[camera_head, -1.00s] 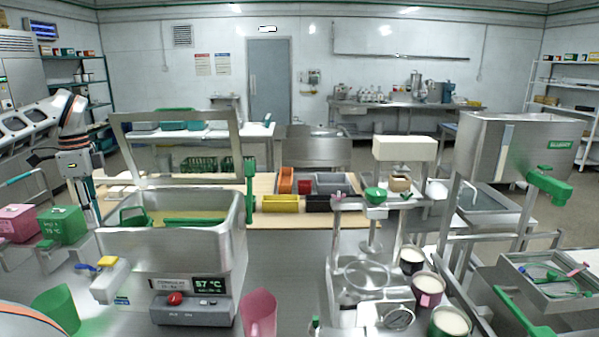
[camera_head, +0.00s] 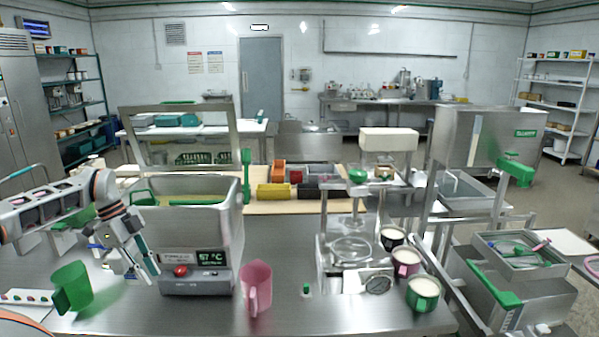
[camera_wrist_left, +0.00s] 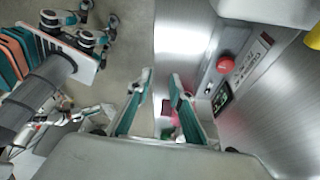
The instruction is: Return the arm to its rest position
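My left arm comes in from the left in the head view, bent at the elbow. Its gripper (camera_head: 146,274) points down and to the right, close to the left front of the steel heated tank (camera_head: 190,230) with the 57 °C display. The gripper is open and empty; in the left wrist view its two teal-lined fingers (camera_wrist_left: 161,76) stand apart, with the tank's red knob (camera_wrist_left: 226,64) to their right. A green jug (camera_head: 73,286) stands left of the gripper on the steel table. My right gripper is not in view.
A pink jug (camera_head: 256,288) stands right of the tank's front. A steel stand (camera_head: 350,250) and several filled cups, one green (camera_head: 422,294), are further right. The tank's lid frame (camera_head: 180,140) is raised. Bare tabletop (camera_head: 200,318) lies along the front.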

